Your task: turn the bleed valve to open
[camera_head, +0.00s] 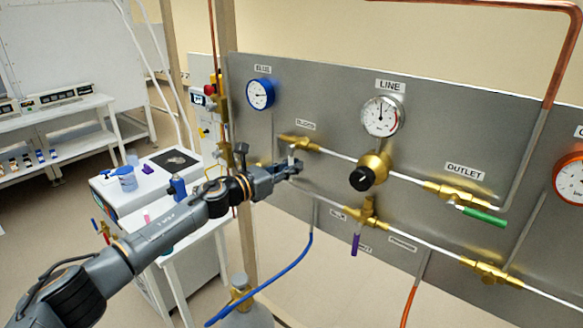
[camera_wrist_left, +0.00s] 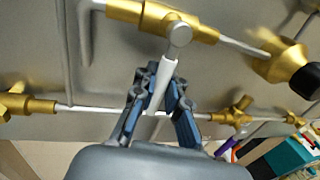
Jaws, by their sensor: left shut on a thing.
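A brass valve (camera_head: 300,143) with a white lever sits on the grey panel, left of the black-knobbed regulator; the small label above it is too blurred to read surely. In the left wrist view the brass valve body (camera_wrist_left: 165,20) is at the top. Its white lever (camera_wrist_left: 171,72) hangs down from the hub, roughly crosswise to the pipe. My left gripper (camera_head: 292,168) is at this lever, and in the left wrist view its blue-grey fingers (camera_wrist_left: 165,95) are shut around the lever's lower part. The lever's end is partly hidden between the fingers. My right gripper is not in view.
The panel also carries a LINE gauge (camera_head: 382,116), a regulator (camera_head: 371,172), a green-handled OUTLET valve (camera_head: 484,215) and a purple-handled valve (camera_head: 356,243). A blue hose (camera_head: 275,275) hangs below my left gripper. A white cart (camera_head: 150,190) stands left, behind my arm.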

